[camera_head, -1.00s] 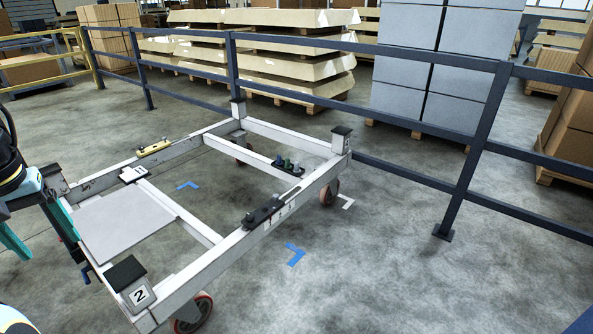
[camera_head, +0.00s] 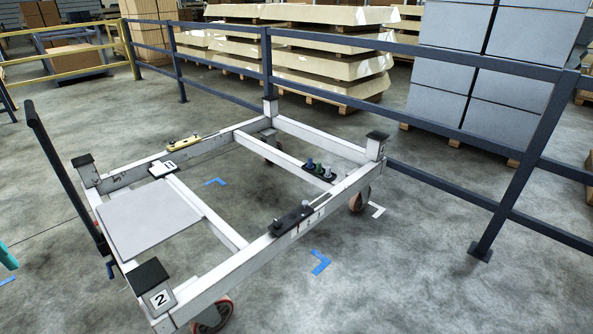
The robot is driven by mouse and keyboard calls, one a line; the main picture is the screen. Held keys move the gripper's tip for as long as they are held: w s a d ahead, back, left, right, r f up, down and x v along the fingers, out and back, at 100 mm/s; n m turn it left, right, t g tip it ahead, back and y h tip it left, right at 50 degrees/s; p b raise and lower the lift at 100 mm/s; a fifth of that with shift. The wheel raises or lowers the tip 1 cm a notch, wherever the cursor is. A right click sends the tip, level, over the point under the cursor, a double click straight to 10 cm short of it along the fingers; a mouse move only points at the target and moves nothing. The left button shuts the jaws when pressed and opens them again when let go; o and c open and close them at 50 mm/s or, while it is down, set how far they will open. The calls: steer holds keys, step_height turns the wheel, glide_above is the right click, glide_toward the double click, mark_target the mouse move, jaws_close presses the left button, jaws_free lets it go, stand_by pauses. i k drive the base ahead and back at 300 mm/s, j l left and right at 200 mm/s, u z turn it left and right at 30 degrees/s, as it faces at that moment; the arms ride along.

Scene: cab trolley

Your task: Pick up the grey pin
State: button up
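A white-framed trolley (camera_head: 225,288) stands on the floor. A black holder (camera_head: 316,174) on its crossbar carries small upright pins: a dark bluish one (camera_head: 309,163), a green one (camera_head: 319,168) and a greyish one (camera_head: 328,174). They are small, so their exact colours are hard to tell. A black block (camera_head: 291,219) on the near rail has a small grey peg (camera_head: 306,205) at its right end. A teal piece, seemingly a fingertip of my gripper (camera_head: 6,258), shows at the left edge, well away from the pins. The rest of my gripper is out of frame.
A grey plate (camera_head: 150,218) lies on the trolley's left part, beside an upright dark handle (camera_head: 62,175). A yellow piece (camera_head: 184,144) sits on the far rail. A dark blue railing (camera_head: 440,128) runs behind and right. The near floor is clear.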

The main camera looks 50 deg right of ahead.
mark_target(327, 175)
steer(key=l+u, duration=0.25)
steer(key=k+l+u, duration=0.1)
steer(key=l+u, duration=0.15)
steer(key=l, duration=0.15)
steer(key=k+l+u, duration=0.1)
steer(key=l+u, duration=0.15)
steer(key=k+l, duration=0.15)
steer(key=l, duration=0.25)
steer(key=k+l+u, duration=0.15)
steer(key=l, duration=0.3)
steer(key=k+l, duration=0.2)
steer(key=l, duration=0.2)
steer(key=k+l+u, duration=0.15)
steer(key=l, duration=0.25)
steer(key=k+l, duration=0.2)
steer(key=l, duration=0.2)
steer(key=k+l+u, duration=0.1)
steer(key=l, duration=0.25)
steer(key=k+l, duration=0.2)
steer(key=l, duration=0.15)
steer(key=k+l, duration=0.45)
steer(key=l, duration=0.25)
